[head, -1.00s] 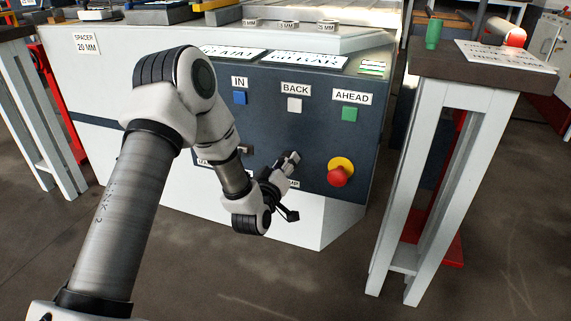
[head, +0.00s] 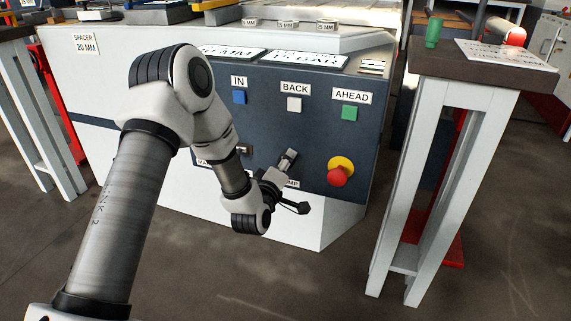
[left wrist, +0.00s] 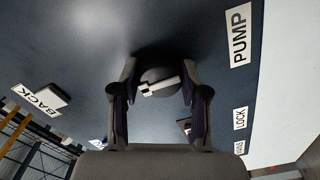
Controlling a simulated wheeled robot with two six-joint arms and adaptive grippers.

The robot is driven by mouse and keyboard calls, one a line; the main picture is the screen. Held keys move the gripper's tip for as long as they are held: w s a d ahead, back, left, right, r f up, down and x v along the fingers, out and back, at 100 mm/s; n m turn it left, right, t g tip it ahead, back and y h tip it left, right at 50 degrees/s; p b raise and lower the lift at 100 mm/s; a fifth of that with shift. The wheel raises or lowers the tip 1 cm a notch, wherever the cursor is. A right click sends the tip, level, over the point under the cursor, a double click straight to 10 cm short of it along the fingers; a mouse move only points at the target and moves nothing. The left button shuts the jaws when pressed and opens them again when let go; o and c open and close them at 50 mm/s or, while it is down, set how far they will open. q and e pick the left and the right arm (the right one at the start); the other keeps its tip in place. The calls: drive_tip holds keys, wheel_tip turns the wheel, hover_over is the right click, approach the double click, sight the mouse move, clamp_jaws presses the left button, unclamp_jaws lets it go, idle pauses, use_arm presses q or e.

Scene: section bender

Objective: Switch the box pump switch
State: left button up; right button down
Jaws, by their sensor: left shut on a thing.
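The pump switch (left wrist: 160,88) is a round dark knob with a light bar across it, on the dark panel beside the PUMP label (left wrist: 238,35) in the left wrist view. My left gripper (left wrist: 158,80) has one finger on each side of the knob and is shut on it. In the head view my left gripper (head: 286,178) is at the lower part of the panel, left of the red stop button, and partly covers the PUMP label. My right gripper is not in view.
The machine's panel (head: 320,135) carries a blue IN button (head: 239,97), a white BACK button (head: 294,104), a green AHEAD button (head: 349,112) and a red stop button (head: 337,177) on yellow. A side table (head: 450,85) stands at the right.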

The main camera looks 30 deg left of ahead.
use_arm(q)
drive_tip(key=o, duration=1.1)
drive_tip(key=shift+o, duration=0.2)
drive_tip(key=v, duration=1.2)
